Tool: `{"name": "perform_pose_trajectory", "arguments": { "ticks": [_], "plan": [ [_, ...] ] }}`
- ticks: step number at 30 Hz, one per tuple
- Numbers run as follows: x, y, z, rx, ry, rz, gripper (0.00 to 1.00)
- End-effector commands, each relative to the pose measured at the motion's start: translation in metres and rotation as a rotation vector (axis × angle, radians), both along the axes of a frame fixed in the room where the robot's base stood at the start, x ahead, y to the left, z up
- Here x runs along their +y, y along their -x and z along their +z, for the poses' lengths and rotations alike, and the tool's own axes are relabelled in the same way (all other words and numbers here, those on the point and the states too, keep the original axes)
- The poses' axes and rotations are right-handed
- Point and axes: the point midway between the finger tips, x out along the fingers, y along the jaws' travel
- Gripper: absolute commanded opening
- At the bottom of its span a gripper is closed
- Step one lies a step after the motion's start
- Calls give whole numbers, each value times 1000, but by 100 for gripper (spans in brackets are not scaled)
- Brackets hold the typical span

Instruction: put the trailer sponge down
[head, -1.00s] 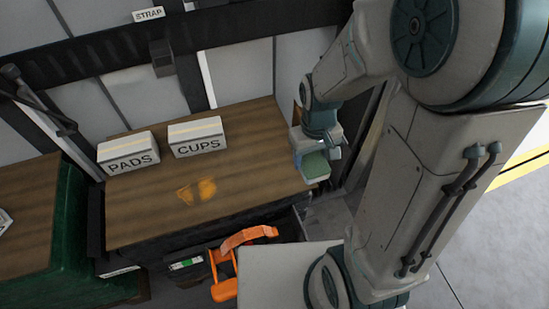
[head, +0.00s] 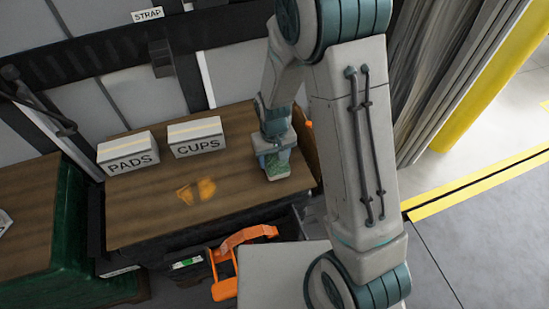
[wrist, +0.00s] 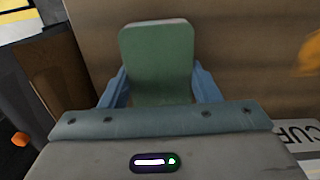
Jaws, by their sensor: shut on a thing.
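The trailer sponge is green with a pale edge. In the wrist view the sponge (wrist: 160,62) sits between the two blue fingers of my gripper (wrist: 158,85), which is shut on it. In the head view my gripper (head: 275,162) points down over the right part of the brown wooden top (head: 235,180), and the sponge (head: 278,172) shows at its tips. The sponge is close to the wood; I cannot tell whether it touches it. Part of the sponge is hidden by the fingers.
Boxes marked PADS (head: 128,152) and CUPS (head: 196,137) stand at the back of the top. An orange stain (head: 196,191) marks its middle. An orange-handled thing (head: 228,270) is in front. The wood between stain and gripper is clear.

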Motion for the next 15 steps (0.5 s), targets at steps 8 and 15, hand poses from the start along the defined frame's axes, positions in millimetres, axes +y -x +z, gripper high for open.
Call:
{"name": "perform_pose_trajectory", "arguments": {
  "ticks": [8,15],
  "plan": [
    [0,0,-10,-1,0,1,15],
    [0,0,-15,-1,0,1,15]
  ]
}}
